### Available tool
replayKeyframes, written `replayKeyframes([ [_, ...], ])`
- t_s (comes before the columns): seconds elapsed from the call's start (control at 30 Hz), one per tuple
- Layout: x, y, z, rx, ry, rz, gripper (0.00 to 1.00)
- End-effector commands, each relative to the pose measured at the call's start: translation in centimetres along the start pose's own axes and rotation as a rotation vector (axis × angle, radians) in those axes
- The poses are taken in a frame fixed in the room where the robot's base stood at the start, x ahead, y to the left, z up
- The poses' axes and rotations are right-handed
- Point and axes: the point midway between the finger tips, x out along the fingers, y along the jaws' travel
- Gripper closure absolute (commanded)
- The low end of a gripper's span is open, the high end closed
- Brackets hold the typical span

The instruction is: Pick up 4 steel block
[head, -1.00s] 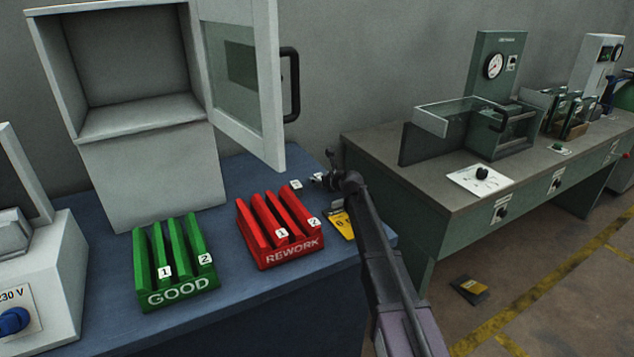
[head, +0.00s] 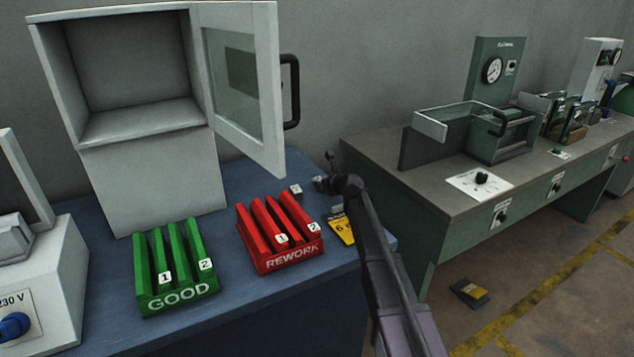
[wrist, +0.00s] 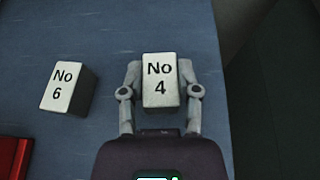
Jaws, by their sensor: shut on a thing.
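A block labelled No 4 (wrist: 160,69), with a white top face and dark numbers, sits between the two fingers of my gripper (wrist: 161,78) in the wrist view. The fingers are shut on its left and right sides. In the head view my gripper (head: 322,182) is low at the back right of the blue table, and block No 4 cannot be made out there. A second block, labelled No 6 (wrist: 66,88), stands apart to the left of my gripper. It also shows in the head view (head: 295,190).
The red REWORK rack (head: 280,250) and green GOOD rack (head: 176,292) stand at the front of the blue table (head: 225,285). An open cabinet door (head: 240,90) hangs left of my gripper. A yellow card (head: 339,226) lies by my arm. A green workbench (head: 400,190) stands to the right.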

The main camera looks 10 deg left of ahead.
Motion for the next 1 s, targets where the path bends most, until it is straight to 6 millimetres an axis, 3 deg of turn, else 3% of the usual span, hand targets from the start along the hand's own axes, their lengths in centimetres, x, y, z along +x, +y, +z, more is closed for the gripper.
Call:
replayKeyframes([
  [0.37,-1.3,0.0,3.1,0.000,-0.001,0.000,1.00],
  [0.7,-8.9,-0.9,0.4,0.002,-0.001,-0.002,1.00],
  [1.0,-14.1,-1.8,-1.2,0.001,0.000,-0.001,1.00],
])
